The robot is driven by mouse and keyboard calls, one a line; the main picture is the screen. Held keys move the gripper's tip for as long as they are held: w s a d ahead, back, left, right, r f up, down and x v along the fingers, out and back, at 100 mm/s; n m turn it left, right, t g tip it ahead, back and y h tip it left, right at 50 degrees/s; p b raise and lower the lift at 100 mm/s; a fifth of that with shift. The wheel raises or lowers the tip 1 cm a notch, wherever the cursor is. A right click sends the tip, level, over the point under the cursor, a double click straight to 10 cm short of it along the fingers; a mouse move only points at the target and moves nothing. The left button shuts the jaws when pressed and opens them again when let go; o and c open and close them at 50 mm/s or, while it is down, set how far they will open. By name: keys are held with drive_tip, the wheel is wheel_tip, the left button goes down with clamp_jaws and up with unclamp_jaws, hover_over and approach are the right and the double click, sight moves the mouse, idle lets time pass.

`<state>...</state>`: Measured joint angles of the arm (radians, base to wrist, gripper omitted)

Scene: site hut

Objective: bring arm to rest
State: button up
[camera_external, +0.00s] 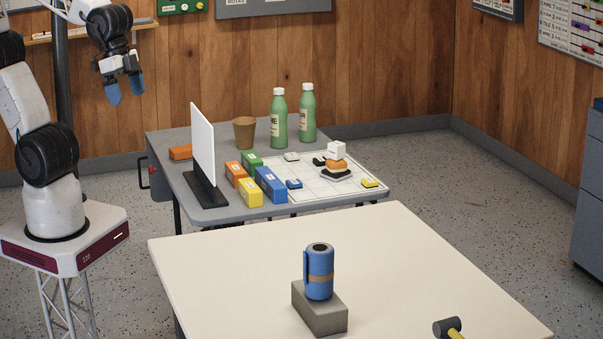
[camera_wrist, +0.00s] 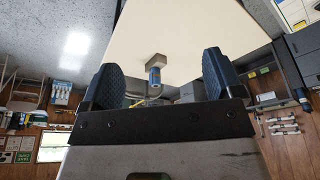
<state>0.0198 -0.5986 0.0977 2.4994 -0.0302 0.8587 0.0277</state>
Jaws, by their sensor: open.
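My gripper (camera_external: 125,91) is at the upper left in the external view, raised with its blue fingertips pointing down. It is left of the grey table and well above it. In the wrist view my gripper (camera_wrist: 160,80) shows its two dark blue fingers wide apart, with nothing between them. It is open and empty.
A cream table (camera_external: 400,250) in front bears a blue cylinder (camera_external: 319,272) on a grey block (camera_external: 320,312) and a hammer (camera_external: 449,327). A grey table (camera_external: 225,211) behind bears a white upright panel (camera_external: 203,143), coloured boxes, a brown cup (camera_external: 244,133) and two green bottles (camera_external: 279,120).

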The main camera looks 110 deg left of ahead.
drive_tip(key=shift+s+a+g, duration=0.15)
drive_tip(key=shift+s+a, duration=0.05)
drive_tip(key=shift+s, duration=0.65)
drive_tip(key=shift+s+a+g, duration=0.15)
drive_tip(key=shift+s, duration=0.65)
